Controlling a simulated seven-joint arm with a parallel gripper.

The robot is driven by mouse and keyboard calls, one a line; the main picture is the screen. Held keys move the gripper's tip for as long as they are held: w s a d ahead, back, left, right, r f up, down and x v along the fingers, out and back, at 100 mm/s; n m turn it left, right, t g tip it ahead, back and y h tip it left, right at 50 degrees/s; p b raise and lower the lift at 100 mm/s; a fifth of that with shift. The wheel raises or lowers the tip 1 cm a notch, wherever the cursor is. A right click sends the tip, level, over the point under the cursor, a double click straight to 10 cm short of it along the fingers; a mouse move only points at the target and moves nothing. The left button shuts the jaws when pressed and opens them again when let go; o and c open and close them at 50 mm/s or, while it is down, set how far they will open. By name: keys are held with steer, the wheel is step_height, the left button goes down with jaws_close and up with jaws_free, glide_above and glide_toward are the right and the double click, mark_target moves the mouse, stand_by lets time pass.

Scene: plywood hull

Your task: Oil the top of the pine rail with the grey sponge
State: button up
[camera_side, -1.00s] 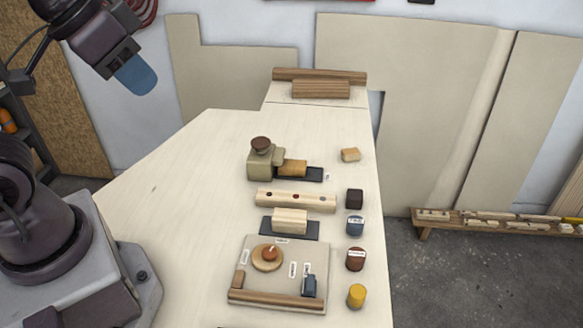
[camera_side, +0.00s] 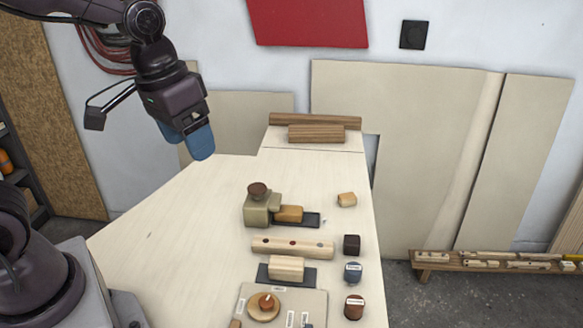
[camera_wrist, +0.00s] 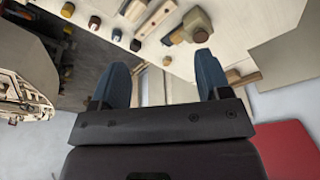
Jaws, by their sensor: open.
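A pale pine rail (camera_side: 292,247) with several dark round spots along its top lies across the bench; the wrist view shows it too (camera_wrist: 155,18). A shorter pale block (camera_side: 286,266) sits on a dark plate just nearer the camera. I cannot make out a clearly grey sponge. My gripper (camera_side: 198,145) has blue fingers and hangs high over the bench's left part. Its fingers are apart and empty in the wrist view (camera_wrist: 168,75).
Several coloured jars, including a blue one (camera_side: 352,273), line the bench's right edge. A board with a round disc (camera_side: 263,308) lies in front, partly cut off. Brown wood strips (camera_side: 317,133) lie at the back. The bench's left part is clear.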

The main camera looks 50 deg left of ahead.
steer(key=w+a+f+n+g, duration=0.2)
steer(key=w+f+n, duration=0.5)
steer(key=w, duration=0.4)
steer(key=n, duration=1.7)
glide_above(292, 209)
step_height(292, 209, down, 10)
steer(key=shift+f+n, duration=0.15)
steer(key=shift+n, duration=0.55)
step_height(292, 209, down, 13)
steer(key=c, duration=1)
